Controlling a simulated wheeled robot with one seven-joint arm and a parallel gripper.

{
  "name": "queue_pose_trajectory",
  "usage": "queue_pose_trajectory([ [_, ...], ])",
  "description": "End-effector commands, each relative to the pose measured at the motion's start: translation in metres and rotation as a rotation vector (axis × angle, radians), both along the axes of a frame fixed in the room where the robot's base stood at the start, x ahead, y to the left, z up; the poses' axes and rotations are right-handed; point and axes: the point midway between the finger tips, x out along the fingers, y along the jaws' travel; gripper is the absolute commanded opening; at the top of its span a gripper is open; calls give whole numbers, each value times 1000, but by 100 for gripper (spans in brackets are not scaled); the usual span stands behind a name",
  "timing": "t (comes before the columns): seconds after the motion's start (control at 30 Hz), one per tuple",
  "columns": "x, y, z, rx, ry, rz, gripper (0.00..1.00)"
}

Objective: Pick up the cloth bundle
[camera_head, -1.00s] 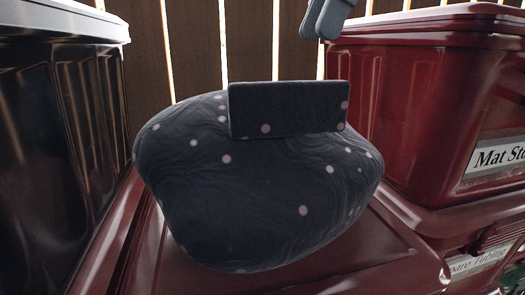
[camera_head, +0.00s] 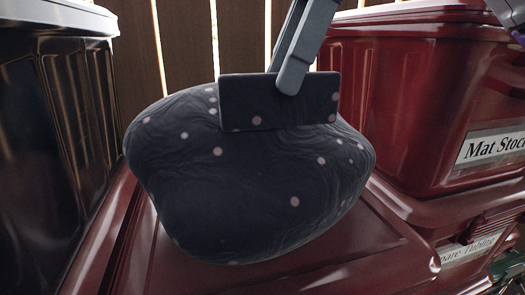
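The cloth bundle (camera_head: 250,185) is a dark, rounded sack with pale pink dots. It rests on a red bin lid (camera_head: 375,255) in the middle of the view. A flat upright tab of the same dotted cloth (camera_head: 245,105) stands on its top. My gripper (camera_head: 283,84) reaches down from above at this tab. One grey finger shows in front of the tab. The other finger goes down behind the tab's top edge, and its tip is hidden. I cannot tell whether the fingers press on the cloth.
A dark bin with a pale lid (camera_head: 55,18) stands close on the left. A red lidded bin labelled "Mat Stock" (camera_head: 410,110) stands close on the right, above another labelled bin (camera_head: 470,250). A slatted wooden fence (camera_head: 185,50) is behind.

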Motion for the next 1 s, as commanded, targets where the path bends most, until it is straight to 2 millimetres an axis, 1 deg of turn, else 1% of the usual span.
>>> queue_pose_trajectory([
  [0.03, 0, 0, 0, 0, 0, 0, 19],
  [0.13, 0, 0, 0, 0, 0, 0, 0],
  [1.0, 0, 0, 0, 1, 0, 0, 0],
])
